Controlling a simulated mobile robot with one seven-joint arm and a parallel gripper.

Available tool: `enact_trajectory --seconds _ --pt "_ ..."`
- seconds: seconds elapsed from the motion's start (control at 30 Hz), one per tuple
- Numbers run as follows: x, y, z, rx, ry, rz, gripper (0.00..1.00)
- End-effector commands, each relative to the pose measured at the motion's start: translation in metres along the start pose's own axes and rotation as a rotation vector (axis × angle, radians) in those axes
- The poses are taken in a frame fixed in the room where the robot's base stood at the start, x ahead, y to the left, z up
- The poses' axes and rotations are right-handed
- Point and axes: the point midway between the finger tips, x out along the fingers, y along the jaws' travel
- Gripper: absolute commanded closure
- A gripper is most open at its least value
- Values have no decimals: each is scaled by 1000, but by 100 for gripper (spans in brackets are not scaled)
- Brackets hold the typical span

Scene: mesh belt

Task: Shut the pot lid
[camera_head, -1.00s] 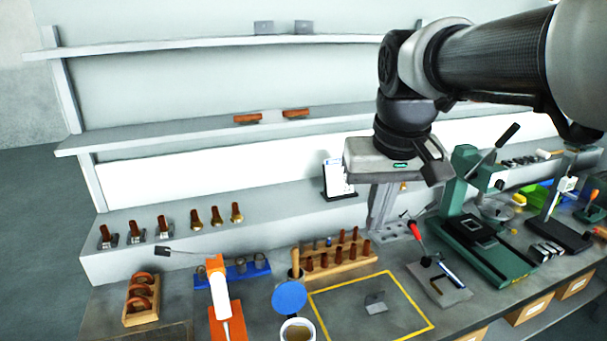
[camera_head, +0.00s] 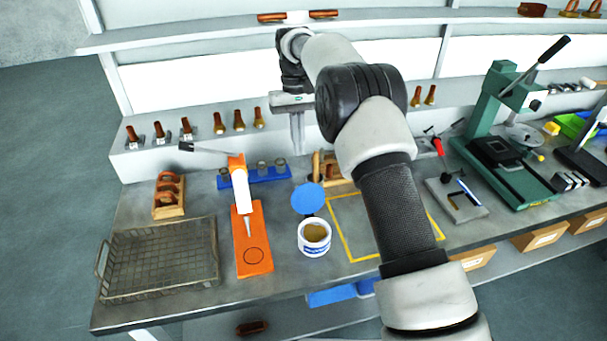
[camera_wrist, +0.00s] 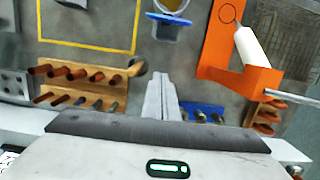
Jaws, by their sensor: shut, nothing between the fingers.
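The white pot (camera_head: 314,242) with brown contents stands on the bench, open at the top. Its round blue lid (camera_head: 308,198) is tilted up at the pot's far side. In the wrist view the pot (camera_wrist: 185,32) is cut off by the top edge, and the lid (camera_wrist: 168,18) shows nearly edge-on.
An orange stand (camera_head: 250,262) with a white tube is left of the pot, beside a wire basket (camera_head: 160,275). A blue rack (camera_head: 262,176) and a wooden tool holder (camera_head: 335,180) stand behind. Bare bench inside the yellow outline (camera_head: 350,255) lies right of the pot.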

Motion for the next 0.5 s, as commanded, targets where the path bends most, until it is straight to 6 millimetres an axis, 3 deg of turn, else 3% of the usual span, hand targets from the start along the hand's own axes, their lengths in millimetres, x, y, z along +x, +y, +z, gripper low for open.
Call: enact_trajectory --seconds 0.4,0.5 --pt "87 1 2 2 -3 0 100" --pt "78 1 14 2 2 0 100"
